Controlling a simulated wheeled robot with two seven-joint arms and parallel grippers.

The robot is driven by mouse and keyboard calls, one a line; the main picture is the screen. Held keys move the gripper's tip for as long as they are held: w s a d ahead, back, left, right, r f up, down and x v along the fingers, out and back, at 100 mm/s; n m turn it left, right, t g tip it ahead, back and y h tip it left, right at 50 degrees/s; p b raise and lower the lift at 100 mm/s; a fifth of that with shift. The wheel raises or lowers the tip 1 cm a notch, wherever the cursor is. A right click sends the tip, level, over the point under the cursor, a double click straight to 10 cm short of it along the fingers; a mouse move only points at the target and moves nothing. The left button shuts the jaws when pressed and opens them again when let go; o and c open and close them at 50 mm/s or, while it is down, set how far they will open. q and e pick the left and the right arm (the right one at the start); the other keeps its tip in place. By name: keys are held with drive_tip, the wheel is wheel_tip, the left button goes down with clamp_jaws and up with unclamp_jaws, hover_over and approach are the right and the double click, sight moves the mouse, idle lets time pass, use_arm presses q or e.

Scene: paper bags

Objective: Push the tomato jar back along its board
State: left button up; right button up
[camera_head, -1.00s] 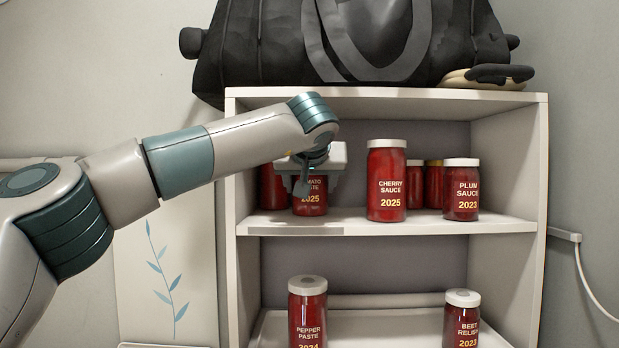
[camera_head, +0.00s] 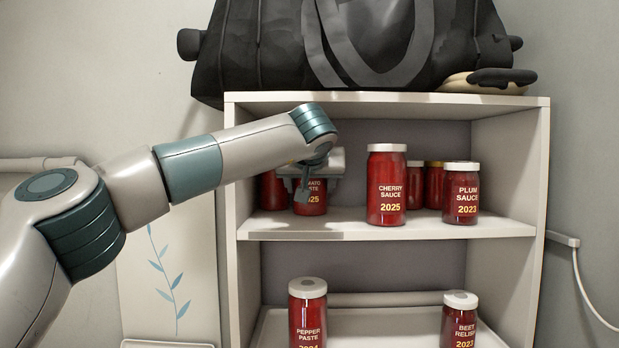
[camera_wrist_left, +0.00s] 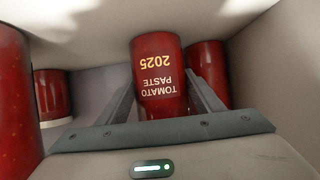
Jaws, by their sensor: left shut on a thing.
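The tomato paste jar (camera_head: 311,199), red with a 2025 label, stands on the upper shelf board (camera_head: 430,231) toward its left side. My left gripper (camera_head: 309,186) reaches in from the left and is shut on this jar. It hides the jar's top and part of its label in the head view. In the left wrist view the tomato paste jar (camera_wrist_left: 160,75) shows upside down between the two fingers of my left gripper (camera_wrist_left: 163,88). My right gripper is not in view.
A red jar (camera_head: 272,191) stands just left of the tomato jar. The cherry sauce jar (camera_head: 386,187) and plum sauce jar (camera_head: 461,193) stand to the right, with red jars behind. The cabinet top (camera_head: 390,103) lies above my gripper. A black bag (camera_head: 270,45) rests on it.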

use_arm(q)
drive_tip(key=shift+w+p, duration=0.15)
drive_tip(key=shift+p, duration=0.15)
idle(0.5)
drive_tip(key=o, duration=0.6)
drive_tip(key=shift+w+f, duration=0.1)
drive_tip(key=shift+w, duration=0.05)
drive_tip(key=shift+o, duration=0.5)
